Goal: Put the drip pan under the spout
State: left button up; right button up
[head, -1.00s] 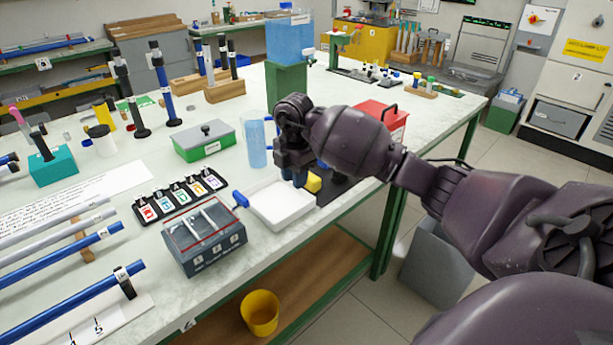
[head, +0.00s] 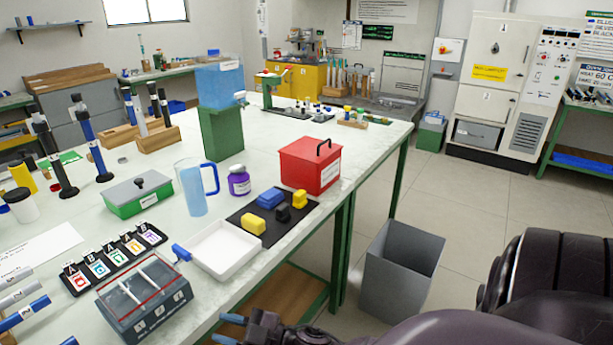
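The drip pan is the shallow white tray (head: 225,249) near the table's front edge, with a blue handle at its left end. The spout (head: 239,97) is a small pale tap on the blue water tank (head: 219,84), which stands on a green block (head: 221,132) farther back. The pan lies well in front of the block, not below the spout. My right gripper (head: 228,328) shows low at the bottom edge, below and apart from the pan. Its two bluish fingertips are apart, with nothing seen between them. My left gripper is out of view.
A blue-handled jug (head: 193,190) and purple jar (head: 239,181) stand between pan and block. A black mat (head: 266,228) with sponges and a red box (head: 310,166) are to the right. A lidded grey case (head: 145,297) is left of the pan. Bare tabletop lies right of the block.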

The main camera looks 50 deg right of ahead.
jog(key=s+d+f+m+g+h, duration=0.2)
jog(key=s+f+m+g+h, duration=0.1)
jog(key=s+f, duration=0.3)
jog(key=s+d+f+m+g+h, duration=0.3)
jog(key=s+f+m+h, duration=0.2)
jog(key=s, duration=0.4)
jog(key=shift+s+f+m+h, duration=0.2)
jog(key=shift+f+m+h, duration=0.2)
jog(key=shift+f+h, duration=0.45)
